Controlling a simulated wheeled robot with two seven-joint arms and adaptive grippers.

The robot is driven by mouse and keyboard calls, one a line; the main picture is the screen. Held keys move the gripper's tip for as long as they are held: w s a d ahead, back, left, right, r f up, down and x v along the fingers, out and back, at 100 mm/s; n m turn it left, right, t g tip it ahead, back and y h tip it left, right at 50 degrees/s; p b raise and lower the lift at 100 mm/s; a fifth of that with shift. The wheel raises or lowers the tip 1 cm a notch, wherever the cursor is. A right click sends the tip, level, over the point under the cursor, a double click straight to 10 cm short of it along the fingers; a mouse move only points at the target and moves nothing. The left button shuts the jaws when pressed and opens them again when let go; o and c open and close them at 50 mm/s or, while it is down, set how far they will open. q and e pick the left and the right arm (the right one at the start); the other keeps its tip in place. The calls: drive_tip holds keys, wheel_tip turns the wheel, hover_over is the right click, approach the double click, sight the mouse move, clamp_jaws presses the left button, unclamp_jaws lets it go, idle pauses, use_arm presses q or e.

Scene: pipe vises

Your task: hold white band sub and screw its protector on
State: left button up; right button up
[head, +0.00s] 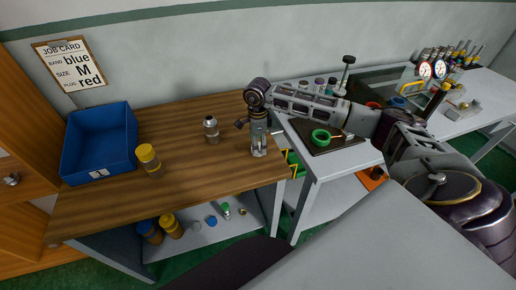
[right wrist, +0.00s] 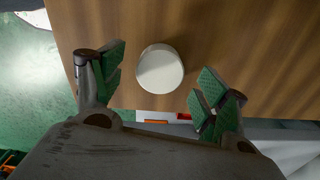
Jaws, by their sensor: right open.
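A small grey sub (head: 211,131) with a pale band and a darker top stands upright on the wooden bench. My right gripper (head: 259,150) points down near the bench's right edge, to the right of that sub. Its fingers are open in the right wrist view (right wrist: 158,88). A plain white round top (right wrist: 160,69) shows between and slightly beyond the fingertips, with no visible contact. I cannot tell whether it is the protector; in the head view the fingers mostly hide that spot. My left gripper is not in view.
A blue bin (head: 98,143) and a yellow-capped part (head: 149,158) stand on the bench's left. Several capped parts sit on the shelf below. A grey table (head: 310,165) with a black tray and green ring (head: 321,138) is at right.

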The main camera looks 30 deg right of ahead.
drive_tip(key=shift+f, duration=1.25)
drive_tip(key=c, duration=1)
drive_tip(key=shift+r, duration=0.25)
drive_tip(key=shift+w+r, duration=0.1)
drive_tip(key=shift+r, duration=0.55)
wheel_tip(320, 180, up, 7)
drive_tip(key=shift+f+b, duration=0.1)
drive_tip(key=shift+b, duration=0.25)
drive_tip(key=shift+r, duration=0.75)
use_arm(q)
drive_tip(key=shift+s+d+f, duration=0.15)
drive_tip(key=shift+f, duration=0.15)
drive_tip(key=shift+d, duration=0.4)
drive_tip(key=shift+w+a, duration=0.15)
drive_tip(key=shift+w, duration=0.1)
use_arm(e)
drive_tip(key=shift+n, duration=0.3)
